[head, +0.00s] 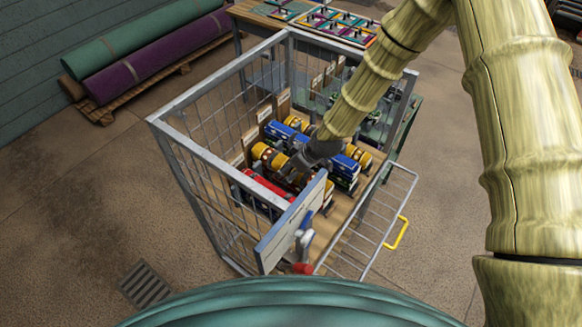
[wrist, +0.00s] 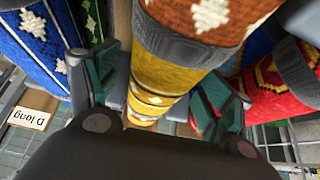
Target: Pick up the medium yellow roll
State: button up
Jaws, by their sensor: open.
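Several yellow rolls lie with blue and red ones inside a wire cage; one yellow roll (head: 267,154) shows beside my gripper (head: 300,166) in the head view. In the wrist view a yellow roll (wrist: 165,72) with a grey band and an orange patterned part runs between the green-padded fingers of my gripper (wrist: 160,87). The fingers are open, one on each side of it. I cannot tell whether they touch it. My gripper's dark body hides the roll's near part, and I cannot read which roll is the medium one.
The cage (head: 186,95) has tall mesh walls and a grey panel (head: 290,224) in front. Blue rolls (head: 343,172) and a red roll (head: 265,187) lie close by. A wooden table (head: 248,13) stands behind.

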jog(key=shift+w+a+f, duration=0.15)
jog(key=shift+w+f, duration=0.05)
jog(key=shift+f, duration=0.3)
jog(key=c, duration=1.2)
jog(key=shift+r, duration=0.2)
